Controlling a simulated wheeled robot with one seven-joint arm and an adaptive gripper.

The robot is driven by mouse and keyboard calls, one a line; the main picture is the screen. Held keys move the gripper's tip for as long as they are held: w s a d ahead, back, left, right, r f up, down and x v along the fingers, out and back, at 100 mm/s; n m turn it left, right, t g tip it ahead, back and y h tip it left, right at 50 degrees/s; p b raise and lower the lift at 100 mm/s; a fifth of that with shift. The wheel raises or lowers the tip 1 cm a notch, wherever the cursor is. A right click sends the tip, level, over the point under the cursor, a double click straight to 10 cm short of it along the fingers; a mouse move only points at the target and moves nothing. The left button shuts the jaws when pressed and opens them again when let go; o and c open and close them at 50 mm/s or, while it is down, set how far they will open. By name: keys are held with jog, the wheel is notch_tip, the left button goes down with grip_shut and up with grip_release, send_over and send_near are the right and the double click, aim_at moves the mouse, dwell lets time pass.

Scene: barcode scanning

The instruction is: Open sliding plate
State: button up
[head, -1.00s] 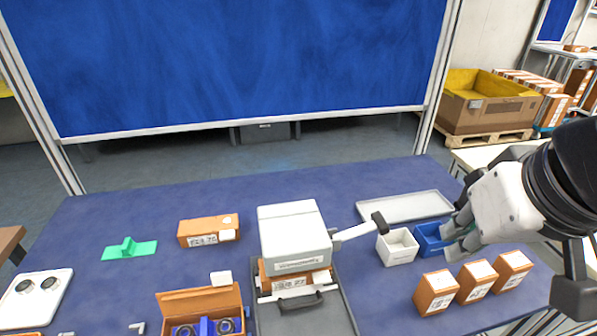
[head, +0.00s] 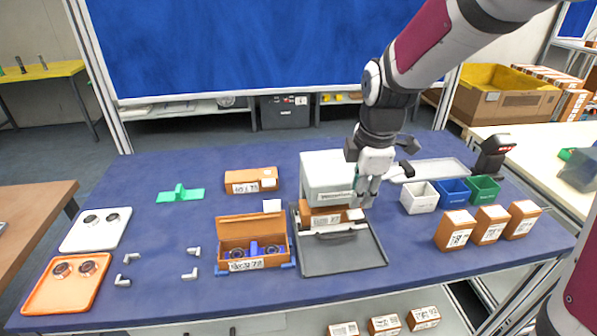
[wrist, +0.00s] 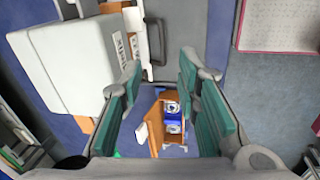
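The white scanner housing (head: 325,170) stands at the middle of the table. Under its front edge sit a brown labelled box (head: 322,217) and a plate with a dark handle (head: 335,237), above a grey tray (head: 345,260). In the wrist view the housing (wrist: 75,65) fills the upper left and a grey handle (wrist: 158,42) lies at the top middle. My gripper (head: 363,198) points down at the housing's right side, partly covering it. Its green-padded fingers (wrist: 160,92) are apart with nothing between them. Whether it touches the housing I cannot tell.
An open brown box (head: 252,240) with blue inserts stands left of the tray. White, blue and green bins (head: 452,192) and several brown boxes (head: 488,226) are at the right. A black scanner (head: 491,155) stands behind the bins.

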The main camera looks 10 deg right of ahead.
jog(key=a+f+n, duration=0.1)
jog(key=f, duration=0.1)
send_near(342, 235)
jog(key=f, duration=0.2)
jog(key=w+f, duration=0.1)
jog(key=f, duration=0.4)
jog(key=shift+w+f, duration=0.3)
jog(key=shift+f, duration=0.05)
grip_shut()
